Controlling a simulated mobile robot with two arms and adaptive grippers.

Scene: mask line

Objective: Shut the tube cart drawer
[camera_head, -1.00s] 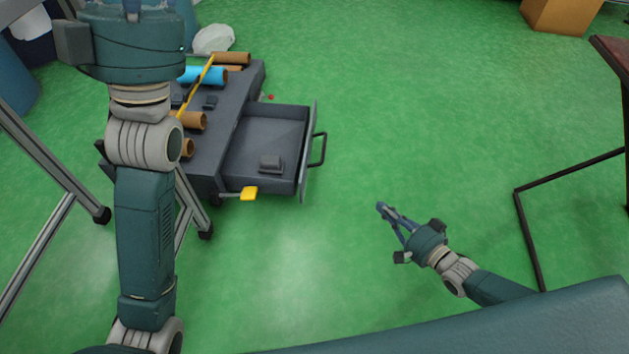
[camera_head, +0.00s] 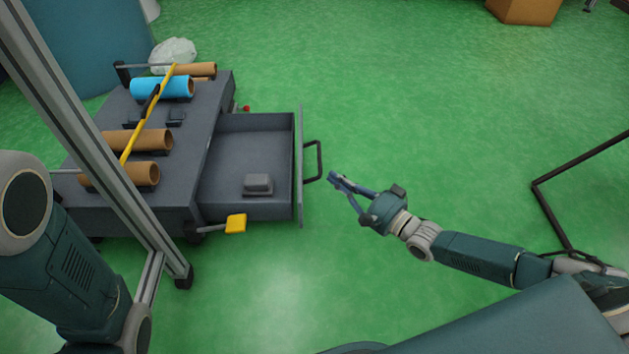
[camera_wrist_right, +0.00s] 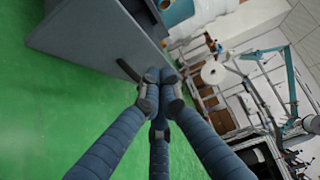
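The dark grey tube cart (camera_head: 187,118) stands at the left in the head view. Its drawer (camera_head: 250,145) is pulled out to the right, with a small grey block (camera_head: 258,184) inside. The drawer front carries a black bar handle (camera_head: 315,160). My right gripper (camera_head: 334,179) is just right of the handle, a little apart from it, with its fingertips together and nothing between them. In the right wrist view, its closed fingertips (camera_wrist_right: 160,76) show beside the dark handle (camera_wrist_right: 129,71) and grey front panel (camera_wrist_right: 85,38). My left gripper is outside the views.
Brown tubes (camera_head: 137,140), a blue tube (camera_head: 162,87) and a yellow bar (camera_head: 140,125) lie on the cart. A yellow pedal (camera_head: 236,224) sits below the drawer. A metal frame leg (camera_head: 95,145) stands in front of the cart. A black frame (camera_head: 548,210) is at the right. Green floor between is clear.

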